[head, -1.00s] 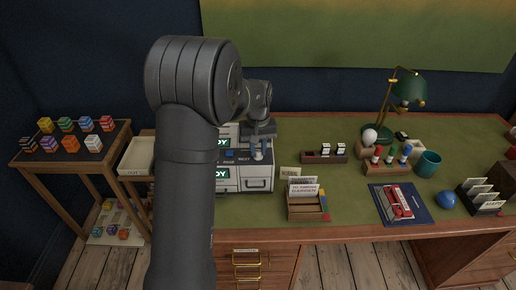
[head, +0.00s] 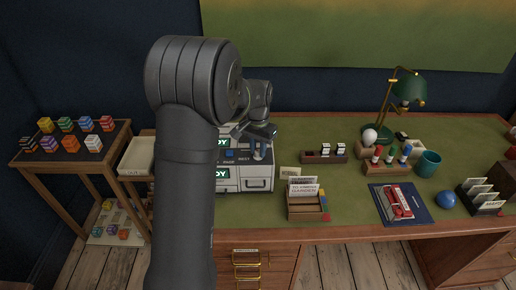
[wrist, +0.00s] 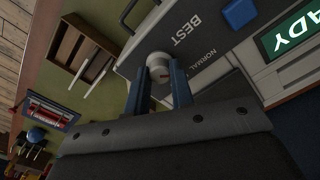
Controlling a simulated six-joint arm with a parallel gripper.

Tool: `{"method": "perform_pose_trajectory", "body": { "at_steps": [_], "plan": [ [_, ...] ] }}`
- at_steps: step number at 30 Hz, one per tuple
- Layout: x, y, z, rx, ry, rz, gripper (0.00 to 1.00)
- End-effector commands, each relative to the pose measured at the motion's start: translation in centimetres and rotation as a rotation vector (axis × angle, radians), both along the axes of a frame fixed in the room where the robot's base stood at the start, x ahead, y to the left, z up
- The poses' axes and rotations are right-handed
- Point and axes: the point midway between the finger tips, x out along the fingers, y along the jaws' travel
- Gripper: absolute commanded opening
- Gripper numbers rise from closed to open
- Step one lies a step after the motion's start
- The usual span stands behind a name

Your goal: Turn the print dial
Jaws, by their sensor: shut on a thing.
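The print dial (wrist: 158,62) is a round pale knob with a red mark, on the grey panel of the printer (wrist: 210,52), beside the words BEST and NORMAL. My gripper (wrist: 159,76) has its two blue-grey fingers on either side of the dial and is shut on it. In the head view, my gripper (head: 259,152) reaches down to the right end of the white and grey printer (head: 230,184) on the desk. My arm hides the printer's left part. Which setting the dial's mark points at is hard to tell.
A blue button (wrist: 240,13) and a green READY screen (wrist: 291,34) are near the dial. A wooden card box (head: 308,208), a dark tray of stamps (head: 312,158) and a green lamp (head: 408,88) stand to the right.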

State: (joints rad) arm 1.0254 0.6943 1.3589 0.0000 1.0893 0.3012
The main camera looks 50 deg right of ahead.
Motion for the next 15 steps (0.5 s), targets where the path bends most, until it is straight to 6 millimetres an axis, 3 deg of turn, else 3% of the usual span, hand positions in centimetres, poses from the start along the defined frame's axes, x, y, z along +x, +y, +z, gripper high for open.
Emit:
{"method": "perform_pose_trajectory", "body": {
  "at_steps": [15],
  "plan": [
    [0.04,-0.1,0.09,-0.004,-0.002,-0.088,0.0]
  ]
}}
